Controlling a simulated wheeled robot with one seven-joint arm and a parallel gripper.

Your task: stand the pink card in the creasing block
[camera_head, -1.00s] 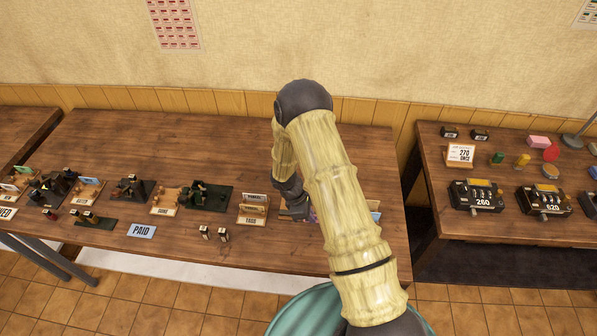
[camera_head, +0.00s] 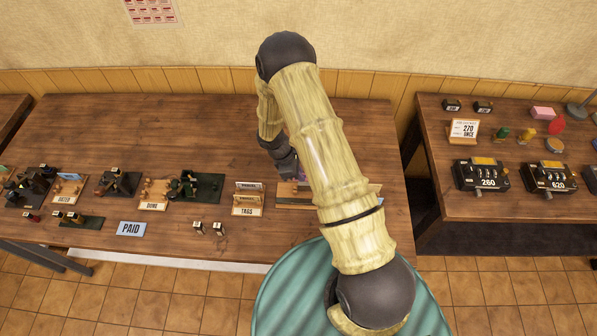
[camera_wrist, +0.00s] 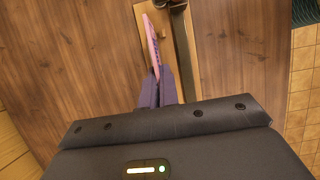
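The pink card (camera_wrist: 152,45) shows edge-on in the wrist view, reaching out from between my fingertips. My gripper (camera_wrist: 158,76) is shut on it. It also shows in the head view (camera_head: 291,172), beside my forearm. A pale wooden block with a dark strip along it, which looks like the creasing block (camera_wrist: 181,42), lies just right of the card in the wrist view. In the head view the block (camera_head: 293,202) is partly hidden behind my arm. The card seems to be over or beside the block's left part; whether it touches cannot be told.
A TAGS holder (camera_head: 247,210) stands left of the block. A PAID sign (camera_head: 131,229), two small stamps (camera_head: 208,228) and a DONE tray (camera_head: 153,205) are further left. The back of the table is clear. Another table (camera_head: 450,205) with numbered devices stands right, across a gap.

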